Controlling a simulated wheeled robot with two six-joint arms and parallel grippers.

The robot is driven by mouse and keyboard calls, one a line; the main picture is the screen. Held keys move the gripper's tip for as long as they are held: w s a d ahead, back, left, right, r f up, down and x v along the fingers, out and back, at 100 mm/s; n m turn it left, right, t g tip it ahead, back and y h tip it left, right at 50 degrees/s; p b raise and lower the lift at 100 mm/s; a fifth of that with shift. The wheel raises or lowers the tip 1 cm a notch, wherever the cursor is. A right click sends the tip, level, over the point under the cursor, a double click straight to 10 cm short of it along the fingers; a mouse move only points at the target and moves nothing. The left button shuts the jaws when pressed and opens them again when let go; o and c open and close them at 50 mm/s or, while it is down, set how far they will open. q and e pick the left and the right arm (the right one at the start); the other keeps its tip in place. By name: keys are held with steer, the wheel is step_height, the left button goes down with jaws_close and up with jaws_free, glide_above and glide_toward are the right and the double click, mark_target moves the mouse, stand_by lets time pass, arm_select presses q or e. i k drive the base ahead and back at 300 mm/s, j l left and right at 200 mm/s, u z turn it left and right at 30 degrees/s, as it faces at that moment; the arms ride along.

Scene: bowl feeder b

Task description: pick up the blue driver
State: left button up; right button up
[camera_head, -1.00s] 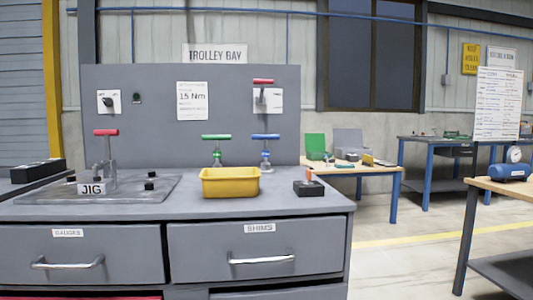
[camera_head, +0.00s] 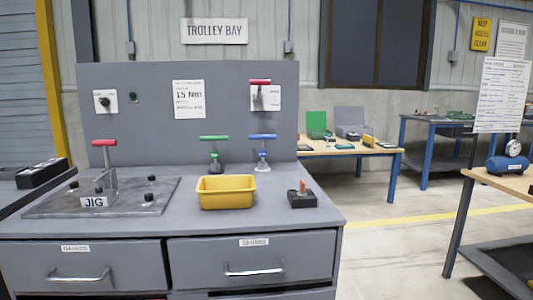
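The blue driver (camera_head: 262,138) has a blue T-shaped handle and stands upright at the back right of the grey workbench. It is in front of the grey back panel, with a blue collar and pale base below the handle. A green-handled driver (camera_head: 214,140) stands just to its left. A red-handled driver (camera_head: 104,143) stands at the jig on the left, and another red handle (camera_head: 260,83) is at the white plate on the panel. Neither of my grippers is in view.
A yellow bin (camera_head: 226,192) sits in front of the green and blue drivers. A dark box with an orange lever (camera_head: 302,198) is to its right. The jig plate (camera_head: 60,203) covers the left. The bench top (camera_head: 200,222) is clear along its front.

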mark_target(262, 165)
steer(key=i+l, duration=0.1)
steer(key=l, duration=0.3)
steer(key=i+l, duration=0.15)
steer(key=l, duration=0.2)
steer(key=i+l+u, duration=0.1)
steer(key=l, duration=0.3)
steer(key=i+l, duration=0.1)
steer(key=l, duration=0.3)
steer(key=i+l, duration=0.1)
steer(key=l, duration=0.25)
